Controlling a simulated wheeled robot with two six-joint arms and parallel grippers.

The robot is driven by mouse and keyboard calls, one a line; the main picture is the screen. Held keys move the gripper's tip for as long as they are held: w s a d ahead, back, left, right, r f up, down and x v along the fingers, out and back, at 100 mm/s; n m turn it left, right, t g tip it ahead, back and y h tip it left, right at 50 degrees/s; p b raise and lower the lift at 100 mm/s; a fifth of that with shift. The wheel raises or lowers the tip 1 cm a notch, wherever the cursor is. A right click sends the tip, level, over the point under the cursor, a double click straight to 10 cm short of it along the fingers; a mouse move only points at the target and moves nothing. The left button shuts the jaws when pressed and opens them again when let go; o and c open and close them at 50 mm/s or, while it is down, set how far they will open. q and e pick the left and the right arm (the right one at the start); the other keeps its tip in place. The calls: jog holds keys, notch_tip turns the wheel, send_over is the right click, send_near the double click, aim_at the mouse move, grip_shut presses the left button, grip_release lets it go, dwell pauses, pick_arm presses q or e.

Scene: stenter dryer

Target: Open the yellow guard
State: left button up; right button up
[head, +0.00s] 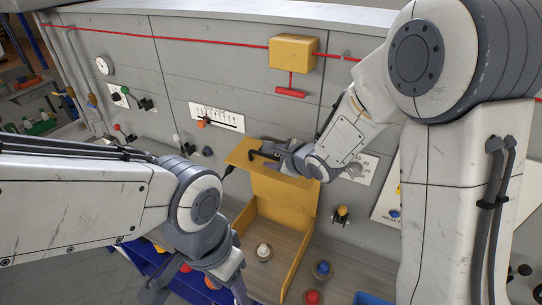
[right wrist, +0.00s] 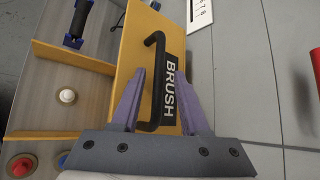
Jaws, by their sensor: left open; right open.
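The yellow guard (head: 248,153) is a flat yellow plate with a black bar handle, standing out from the grey machine wall above a yellow-sided bay. In the right wrist view the guard (right wrist: 130,62) shows a black "BRUSH" label (right wrist: 170,85) beside the handle (right wrist: 152,85). My right gripper (head: 270,152) is at the handle. In the right wrist view its open fingers (right wrist: 163,100) lie on either side of the lower handle; contact cannot be told. A white knob (head: 264,252) shows uncovered in the bay. My left gripper (head: 197,284) is open, low at the left, apart from the guard.
A yellow box (head: 293,51) with a red T-handle (head: 290,91) is on the wall above. Red (head: 313,297) and blue (head: 322,269) knobs are right of the bay. A yellow knob (head: 342,212) is on the wall. A blue bin is partly hidden beneath my left arm.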

jog(key=v, duration=0.9)
jog(key=shift+s+r+p, duration=0.15)
jog(key=shift+r+p, duration=0.1)
jog(key=shift+p, duration=0.1)
jog(key=s+a+f+n+g+h+b, duration=0.1)
jog(key=s+f+n+g+h+b, duration=0.1)
jog(key=s+f+n+b, duration=0.35)
jog(key=s+a+f+n+g+h+b, duration=0.1)
jog(key=s+f+n+b, duration=0.2)
jog(key=f+n+b, duration=0.35)
jog(key=s+a+f+n+g+b, duration=0.1)
jog(key=s+f+n+g+b, duration=0.2)
jog(key=s+f+n, duration=0.3)
jog(key=s+a+f+n+g+h+b, duration=0.1)
jog(key=s+f+n+g+b, duration=0.3)
jog(key=s+n, duration=0.6)
jog(key=shift+s+f, duration=0.7)
jog(key=shift+f, duration=0.15)
